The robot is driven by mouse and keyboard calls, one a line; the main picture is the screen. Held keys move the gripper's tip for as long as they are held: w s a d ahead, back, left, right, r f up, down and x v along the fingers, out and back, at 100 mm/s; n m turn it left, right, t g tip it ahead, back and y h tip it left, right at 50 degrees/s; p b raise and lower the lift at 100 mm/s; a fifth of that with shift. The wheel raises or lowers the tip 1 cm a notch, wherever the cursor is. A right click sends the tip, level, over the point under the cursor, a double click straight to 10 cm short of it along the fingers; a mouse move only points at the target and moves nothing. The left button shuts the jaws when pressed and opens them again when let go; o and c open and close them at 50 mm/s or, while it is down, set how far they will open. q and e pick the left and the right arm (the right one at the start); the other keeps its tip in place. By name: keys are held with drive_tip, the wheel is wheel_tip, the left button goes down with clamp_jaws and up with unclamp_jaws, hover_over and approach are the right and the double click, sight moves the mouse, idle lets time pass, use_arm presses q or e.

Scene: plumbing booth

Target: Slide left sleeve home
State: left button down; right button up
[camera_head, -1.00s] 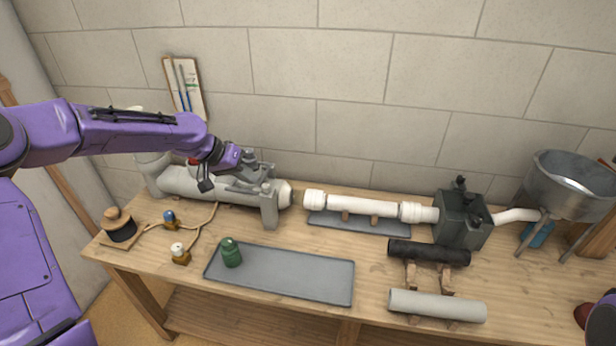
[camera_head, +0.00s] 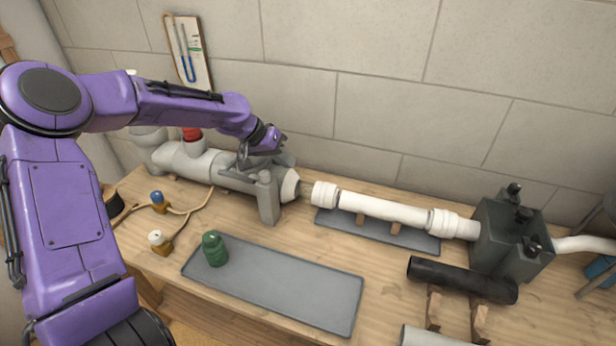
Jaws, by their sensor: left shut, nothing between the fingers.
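A white pipe (camera_head: 383,209) lies level at the middle of the bench, with a white sleeve on each end. The left sleeve (camera_head: 325,195) sits around its left end, apart from the pale tapered end of the grey pipe (camera_head: 290,185), with a short gap between. The right sleeve (camera_head: 443,221) is beside the short white stub (camera_head: 467,229) of the dark box. My left gripper (camera_head: 268,148) is shut and empty, above the grey pipe by its upright bracket (camera_head: 267,195), left of the left sleeve. Its fingertips are hard to make out against grey parts. My right gripper is out of view.
A grey tray (camera_head: 275,285) with a green jar (camera_head: 214,248) lies in front. The dark box (camera_head: 510,240) stands right. A black pipe (camera_head: 462,279) rests on wooden blocks. A gauge board (camera_head: 188,52) hangs on the wall. Bench space before the white pipe is clear.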

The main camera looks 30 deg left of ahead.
sight(330, 186)
use_arm(q)
drive_tip(key=x, duration=0.8)
drive_tip(key=shift+w+d+f, duration=0.2)
drive_tip(key=shift+d+f, duration=0.05)
drive_tip(key=shift+d, duration=0.1)
drive_tip(key=d, duration=0.2)
drive_tip(key=w+d+p, duration=0.1)
drive_tip(key=d, duration=0.2)
drive_tip(key=shift+w+d, duration=0.1)
